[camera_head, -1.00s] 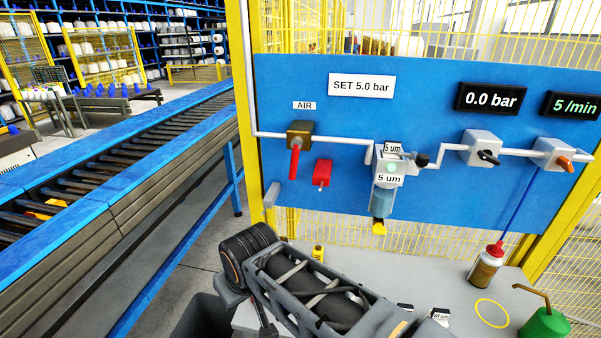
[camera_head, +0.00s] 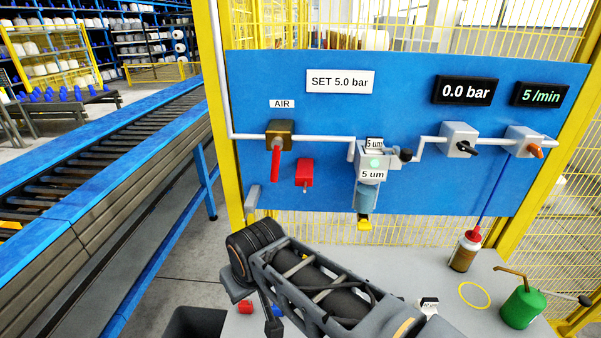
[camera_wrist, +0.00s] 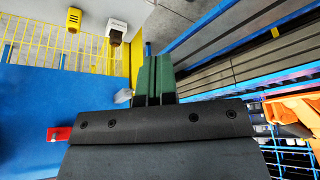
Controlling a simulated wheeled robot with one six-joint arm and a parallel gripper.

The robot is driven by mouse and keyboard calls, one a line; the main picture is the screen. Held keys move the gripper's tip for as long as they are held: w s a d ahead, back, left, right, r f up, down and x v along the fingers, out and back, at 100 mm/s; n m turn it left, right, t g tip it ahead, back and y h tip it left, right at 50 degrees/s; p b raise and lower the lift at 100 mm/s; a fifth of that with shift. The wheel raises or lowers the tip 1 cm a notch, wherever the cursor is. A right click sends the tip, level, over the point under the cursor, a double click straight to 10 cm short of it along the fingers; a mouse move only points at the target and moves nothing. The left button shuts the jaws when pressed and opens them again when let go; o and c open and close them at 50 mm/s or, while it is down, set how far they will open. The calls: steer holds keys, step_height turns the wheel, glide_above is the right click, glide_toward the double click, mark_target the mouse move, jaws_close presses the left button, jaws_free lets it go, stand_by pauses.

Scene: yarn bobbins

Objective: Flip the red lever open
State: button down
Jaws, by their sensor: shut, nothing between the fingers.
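The red lever (camera_head: 275,163) hangs almost straight down from a brass valve block (camera_head: 280,131) under the AIR label, on the left of the blue panel (camera_head: 330,85). A red padlock-like block (camera_head: 304,172) is mounted just right of the lever; a red block (camera_wrist: 59,134), probably the same one, shows at the left in the wrist view. My gripper (camera_wrist: 155,62) shows in the wrist view with its green fingers together and empty, apart from the panel. The lever cannot be made out in the wrist view. In the head view my arm lies below the panel and the fingertips are not visible.
A filter (camera_head: 375,165) hangs mid-panel, with a display (camera_head: 466,90) reading 0.0 bar to its right. A red-capped bottle (camera_head: 465,250) and a green oil can (camera_head: 523,306) stand on the grey table (camera_head: 430,265). A roller conveyor (camera_head: 100,190) runs along the left.

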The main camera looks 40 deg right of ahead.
steer(key=shift+a, duration=0.1)
steer(key=m+t+b, duration=0.3)
steer(key=m+b, duration=0.2)
steer(key=m, duration=0.4)
glide_toward(276, 162)
step_height(276, 162, down, 3)
steer(key=s+d, duration=0.1)
steer(key=s, duration=0.1)
steer(key=shift+f, duration=0.2)
steer(key=p+x, duration=0.1)
steer(key=x, duration=0.9)
steer(key=shift+d+h, duration=0.2)
steer(key=shift+h, duration=0.1)
steer(key=shift+w+m, duration=0.1)
steer(key=shift+m, duration=0.2)
